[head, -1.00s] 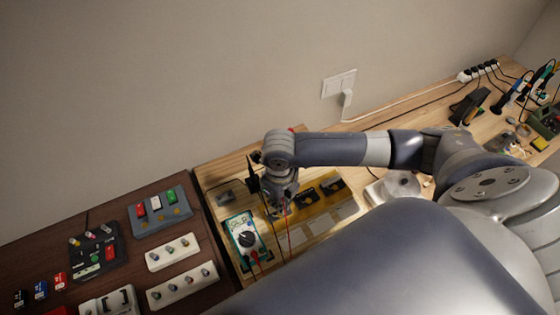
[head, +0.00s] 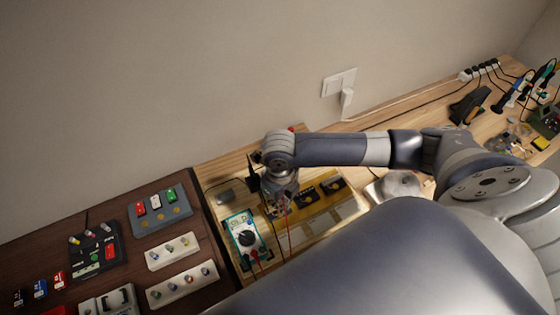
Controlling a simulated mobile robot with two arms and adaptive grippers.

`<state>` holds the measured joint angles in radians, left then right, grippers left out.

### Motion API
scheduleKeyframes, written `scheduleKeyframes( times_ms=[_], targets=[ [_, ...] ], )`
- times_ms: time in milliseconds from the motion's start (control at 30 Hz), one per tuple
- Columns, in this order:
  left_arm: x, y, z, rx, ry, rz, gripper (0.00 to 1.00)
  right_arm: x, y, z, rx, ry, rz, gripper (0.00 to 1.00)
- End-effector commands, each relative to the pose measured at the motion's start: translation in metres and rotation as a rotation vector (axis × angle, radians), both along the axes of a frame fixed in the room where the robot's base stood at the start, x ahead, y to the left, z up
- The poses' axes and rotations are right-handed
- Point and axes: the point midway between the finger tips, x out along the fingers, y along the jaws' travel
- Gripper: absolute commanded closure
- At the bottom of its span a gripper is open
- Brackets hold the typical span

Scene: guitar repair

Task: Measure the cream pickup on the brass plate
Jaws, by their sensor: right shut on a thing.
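My right gripper (head: 278,209) points down over the left part of the brass plate (head: 322,212). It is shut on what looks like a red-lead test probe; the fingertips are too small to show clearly. The multimeter (head: 246,238), teal with a white face, lies left of the gripper. A red lead (head: 289,236) runs from near the meter up to the gripper. Two black pickups (head: 307,197) (head: 333,185) sit on the plate, right of the gripper. I cannot make out the cream pickup; the gripper may hide it. My left gripper is not in view.
Left is a dark wooden surface (head: 120,215) with a grey switch holder (head: 160,210), two white knob strips (head: 172,251) (head: 183,286) and a black holder (head: 97,250). A black stand (head: 469,106) and tools are at the far right. The wall is close behind.

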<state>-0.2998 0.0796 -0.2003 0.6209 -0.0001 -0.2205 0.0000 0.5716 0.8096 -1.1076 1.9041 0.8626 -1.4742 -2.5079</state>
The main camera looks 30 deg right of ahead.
Motion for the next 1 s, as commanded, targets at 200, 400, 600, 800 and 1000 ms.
scheduleKeyframes(
  times_ms=[200,400,600,800,1000],
  targets=[
    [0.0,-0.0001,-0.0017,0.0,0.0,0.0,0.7,-0.0001,0.0001,-0.0032,0.0,0.0,0.0,1.0],
    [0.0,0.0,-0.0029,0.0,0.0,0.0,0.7,-0.0001,0.0001,-0.0057,0.0,0.0,0.0,1.0],
    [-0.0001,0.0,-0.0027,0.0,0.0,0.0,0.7,-0.0001,0.0001,-0.0058,0.0,0.0,0.0,1.0],
    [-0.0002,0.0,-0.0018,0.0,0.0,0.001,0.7,-0.0001,0.0001,-0.0057,0.0,0.001,0.0,1.0],
    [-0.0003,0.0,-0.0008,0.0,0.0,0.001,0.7,-0.0001,0.0,-0.0058,0.0,0.001,0.0,1.0]
  ],
)
